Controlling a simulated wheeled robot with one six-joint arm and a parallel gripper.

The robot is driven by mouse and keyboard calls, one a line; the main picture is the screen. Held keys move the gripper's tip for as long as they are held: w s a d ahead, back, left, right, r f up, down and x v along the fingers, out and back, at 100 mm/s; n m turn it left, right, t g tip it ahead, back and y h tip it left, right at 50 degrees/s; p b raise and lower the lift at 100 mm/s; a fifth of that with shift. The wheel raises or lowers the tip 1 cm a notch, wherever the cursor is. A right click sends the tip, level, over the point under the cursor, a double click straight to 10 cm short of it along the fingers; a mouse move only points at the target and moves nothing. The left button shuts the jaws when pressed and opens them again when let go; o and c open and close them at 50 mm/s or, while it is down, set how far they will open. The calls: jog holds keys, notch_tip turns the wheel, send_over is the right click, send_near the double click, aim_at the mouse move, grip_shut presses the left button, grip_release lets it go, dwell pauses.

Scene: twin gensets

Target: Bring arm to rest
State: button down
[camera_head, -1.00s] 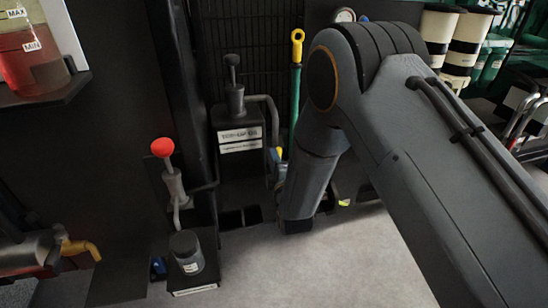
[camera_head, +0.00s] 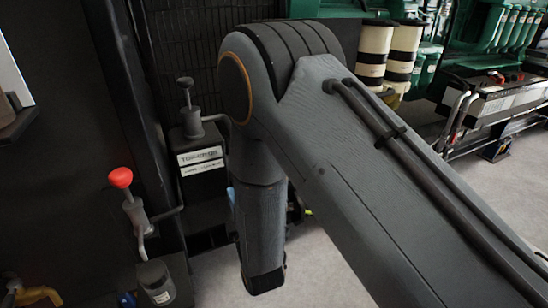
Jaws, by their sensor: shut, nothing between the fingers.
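My arm fills the middle and right of the head view. Its upper link runs from the lower right up to a rounded elbow with an orange ring. From there a grey link hangs down and ends in a dark edge above the floor. My gripper cannot be made out; it seems hidden behind the arm or outside the picture.
Left of my arm stand a red-knobbed lever (camera_head: 121,178) and a labelled dark box (camera_head: 203,160) with a black handle. White-and-black cylinders (camera_head: 374,55) and a green engine (camera_head: 487,25) are behind at the right. Grey floor (camera_head: 490,200) is clear at right.

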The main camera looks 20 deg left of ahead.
jog(key=w+d+r+m+g+h+p, duration=0.1)
jog(key=w+d+r+m+h+p, duration=0.3)
jog(key=w+d+m, duration=0.5)
jog(key=w+d+r+m+g+h, duration=0.1)
jog(key=d+r+m+g+h, duration=0.15)
jog(key=d, duration=0.65)
jog(key=w+d+r+m+g+h, duration=0.1)
jog(key=d+m+h, duration=0.15)
jog(key=d, duration=0.65)
jog(key=s+d+r+m+g+h+p, duration=0.1)
jog(key=s+d+r+m+g+p, duration=0.15)
jog(key=d, duration=0.55)
jog(key=s+d+r+m+g+h+p, duration=0.1)
jog(key=s+d+r+m+h, duration=0.2)
jog(key=d, duration=0.5)
jog(key=s+d+r+m+g+p, duration=0.1)
jog(key=s+d+r+m+g, duration=0.1)
jog(key=s+d, duration=0.4)
jog(key=s+d+r+m+g, duration=0.2)
jog(key=s+d+m, duration=0.3)
jog(key=s, duration=0.6)
jog(key=shift+s+d+r+g+p, duration=0.15)
jog(key=shift+d+r+g+p, duration=0.2)
jog(key=shift+d, duration=0.3)
jog(key=shift+a, duration=0.15)
